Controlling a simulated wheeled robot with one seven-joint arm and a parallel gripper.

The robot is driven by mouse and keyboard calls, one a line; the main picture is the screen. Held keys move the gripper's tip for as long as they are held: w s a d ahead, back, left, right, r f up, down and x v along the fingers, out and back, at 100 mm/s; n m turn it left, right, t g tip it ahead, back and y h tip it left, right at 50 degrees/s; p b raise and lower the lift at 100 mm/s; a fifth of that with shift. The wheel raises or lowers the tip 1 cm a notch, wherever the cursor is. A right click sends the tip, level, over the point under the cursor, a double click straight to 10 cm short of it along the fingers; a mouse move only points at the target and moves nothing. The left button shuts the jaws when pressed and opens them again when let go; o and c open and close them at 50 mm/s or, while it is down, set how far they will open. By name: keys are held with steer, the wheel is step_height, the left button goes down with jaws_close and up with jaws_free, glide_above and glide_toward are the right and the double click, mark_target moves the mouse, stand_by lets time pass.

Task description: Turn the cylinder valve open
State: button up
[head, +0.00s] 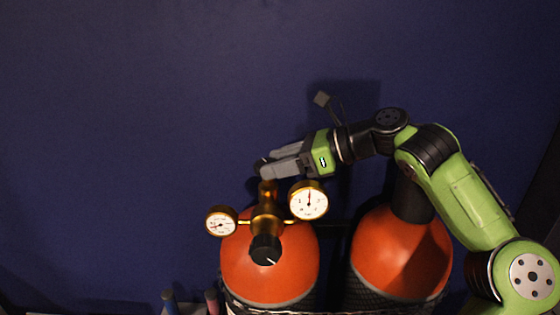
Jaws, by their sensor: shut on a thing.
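Two orange gas cylinders stand side by side, the left cylinder (285,275) and the right cylinder (400,260). The left one carries a brass regulator (266,220) with a left gauge (221,222), a right gauge (308,200) and a black knob (265,249) facing me. A dark valve handwheel (261,166) shows in part above the brass stem, at the fingertips. My gripper (267,168) reaches in from the right and is shut on this handwheel. The fingers hide most of the wheel, so its turned position cannot be told.
A plain dark blue wall stands behind the cylinders. My green arm passes in front of the right cylinder's top. Dark mesh wraps the cylinders' lower parts. Small blue and pink items (170,302) stand at the bottom left. The space left of and above the regulator is clear.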

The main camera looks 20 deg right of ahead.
steer(key=shift+r+p, duration=0.15)
steer(key=shift+p, duration=0.2)
steer(key=n+g+p, duration=0.1)
steer(key=p, duration=0.1)
steer(key=shift+w+r+p, duration=0.1)
steer(key=shift+r+p, duration=0.1)
steer(key=shift+p, duration=0.1)
steer(key=shift+w+d+n+g+y+p, duration=0.15)
steer(key=shift+n+g+y+p, duration=0.35)
steer(key=shift+n+g+p, duration=0.5)
steer(key=n+g, duration=0.1)
steer(key=g, duration=0.1)
steer(key=n+g+y, duration=0.1)
steer(key=shift+w+f+n, duration=0.25)
steer(key=shift+w+n, duration=0.05)
steer(key=shift+w, duration=0.05)
steer(key=shift+w+r+n+g, duration=0.1)
steer(key=shift+r+n+g, duration=0.1)
steer(key=shift+n+g, duration=0.35)
steer(key=shift+w+r+n+g, duration=0.1)
steer(key=shift+r+n+g, duration=0.1)
steer(key=shift+n+g, duration=0.35)
steer(key=shift+f+g, duration=0.4)
steer(key=shift+f, duration=0.15)
steer(key=o, duration=0.9)
steer(key=shift+o, duration=0.8)
